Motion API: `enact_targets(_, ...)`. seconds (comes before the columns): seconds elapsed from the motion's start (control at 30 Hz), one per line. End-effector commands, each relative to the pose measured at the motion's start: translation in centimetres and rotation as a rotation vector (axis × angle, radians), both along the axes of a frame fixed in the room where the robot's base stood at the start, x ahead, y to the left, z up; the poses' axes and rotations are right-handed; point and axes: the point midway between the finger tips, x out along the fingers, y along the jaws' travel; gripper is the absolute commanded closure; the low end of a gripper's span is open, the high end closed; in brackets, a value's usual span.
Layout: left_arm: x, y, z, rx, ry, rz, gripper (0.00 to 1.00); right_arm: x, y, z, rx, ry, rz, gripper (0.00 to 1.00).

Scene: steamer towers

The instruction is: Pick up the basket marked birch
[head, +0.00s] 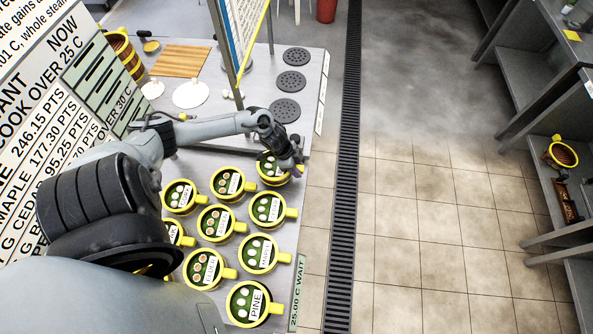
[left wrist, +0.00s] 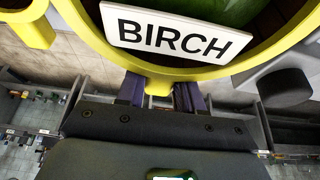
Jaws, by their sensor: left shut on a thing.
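The basket marked birch (left wrist: 130,62) fills the top of the left wrist view, with a yellow rim, a green inside and a white BIRCH label. My left gripper (left wrist: 158,93) is shut on the basket's yellow handle, one finger on each side. In the head view the left gripper (head: 297,166) is at the right side of the far-right basket (head: 267,177) of the group. The gripper and wrist hide part of that basket and its label. I cannot tell whether its base touches the table. My right gripper is in neither view.
Several similar yellow-rimmed baskets stand close together on the grey table, including one marked PINE (head: 255,303). Dark round burners (head: 291,82) are beyond. A sign panel (head: 240,35) stands near the arm. Tiled floor lies right, then shelves (head: 545,95) with another basket (head: 563,153).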

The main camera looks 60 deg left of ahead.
Motion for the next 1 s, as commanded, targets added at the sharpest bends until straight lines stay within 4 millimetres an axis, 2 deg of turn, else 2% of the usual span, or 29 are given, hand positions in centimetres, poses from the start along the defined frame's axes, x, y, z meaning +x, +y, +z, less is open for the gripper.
enact_targets(0.1,-0.2,-2.2,1.2,-0.002,0.000,-0.005,1.00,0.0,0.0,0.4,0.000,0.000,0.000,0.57)
enact_targets(0.6,-0.9,-9.8,5.8,-0.001,-0.002,-0.003,1.00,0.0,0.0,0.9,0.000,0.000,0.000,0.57)
enact_targets(0.8,-1.0,-11.3,6.7,-0.002,-0.001,-0.001,1.00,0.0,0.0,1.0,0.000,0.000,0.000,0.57)
enact_targets(1.0,-1.1,-11.7,6.9,0.000,-0.001,-0.001,1.00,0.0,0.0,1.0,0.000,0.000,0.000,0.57)
